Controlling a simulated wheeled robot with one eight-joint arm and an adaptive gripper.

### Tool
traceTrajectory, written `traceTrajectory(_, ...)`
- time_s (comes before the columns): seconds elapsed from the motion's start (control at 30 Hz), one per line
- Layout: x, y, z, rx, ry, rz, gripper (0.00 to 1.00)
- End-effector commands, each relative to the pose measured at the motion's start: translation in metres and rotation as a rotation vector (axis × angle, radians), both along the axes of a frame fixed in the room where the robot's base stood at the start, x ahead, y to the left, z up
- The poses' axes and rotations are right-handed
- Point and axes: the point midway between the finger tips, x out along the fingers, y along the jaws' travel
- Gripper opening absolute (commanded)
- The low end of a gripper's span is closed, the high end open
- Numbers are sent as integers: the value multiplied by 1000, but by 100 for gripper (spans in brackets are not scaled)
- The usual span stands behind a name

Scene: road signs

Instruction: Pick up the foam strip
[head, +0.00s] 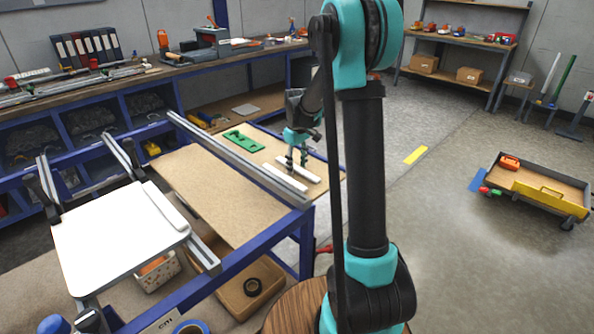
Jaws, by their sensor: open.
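Two pale strips lie side by side on the brown work table (215,190), near its right end: a front one (284,178) and a back one (309,176). Either may be the foam strip; I cannot tell which from their look. My gripper (297,167) is open and points down over these strips, its fingers partly covering them. I cannot tell whether the fingertips touch a strip or straddle one. Another pale strip (166,206) lies along the right edge of a white panel (110,240) at the left.
A metal rail (235,157) crosses the table just in front of the strips. A green plate (243,141) lies behind them. A cart (540,187) stands on the floor at right. Shelves and a cluttered workbench line the back.

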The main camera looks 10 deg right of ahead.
Motion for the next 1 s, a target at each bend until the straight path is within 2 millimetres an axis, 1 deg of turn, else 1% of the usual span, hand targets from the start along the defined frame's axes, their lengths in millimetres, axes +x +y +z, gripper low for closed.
traceTrajectory(0.07,0,0,0,0,0,0,48)
traceTrajectory(0.37,0,0,0,0,0,0,11)
traceTrajectory(0.63,0,0,1,0,0,0,10)
traceTrajectory(0.77,0,0,4,0,0,0,10)
traceTrajectory(0.87,0,0,11,0,0,0,10)
traceTrajectory(0.97,0,0,24,0,0,0,10)
traceTrajectory(1.0,0,0,32,0,0,0,10)
